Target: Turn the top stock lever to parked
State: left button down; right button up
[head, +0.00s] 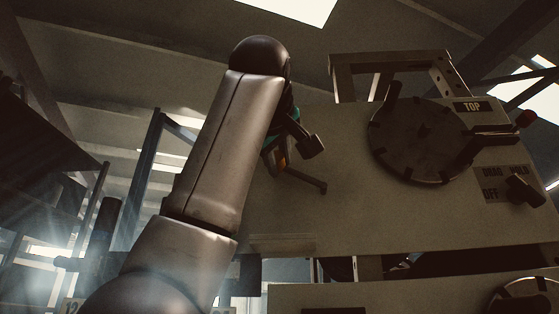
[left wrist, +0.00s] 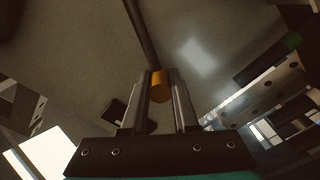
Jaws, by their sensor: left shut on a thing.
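A dark lever (head: 305,180) with an orange grip (head: 282,161) stands out from the left part of the upper machine panel (head: 345,215). Its rod slopes up and left from its lower right end to the grip. My left gripper (head: 279,155) is at the grip, partly hidden behind my own forearm. In the left wrist view the orange grip (left wrist: 159,88) sits between the two fingers (left wrist: 161,76), and the rod (left wrist: 141,35) runs up away from them. The gripper is shut on the grip. No lettering for the lever's positions is readable. My right gripper is not in view.
A metal frame (head: 390,60) rises above the panel.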

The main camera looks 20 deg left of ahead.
pick_arm(q)
jog(key=c, duration=0.7)
grip_release()
jog(key=shift+s, duration=0.1)
jog(key=shift+b+v, duration=2)
jog(key=shift+v, duration=5.55)
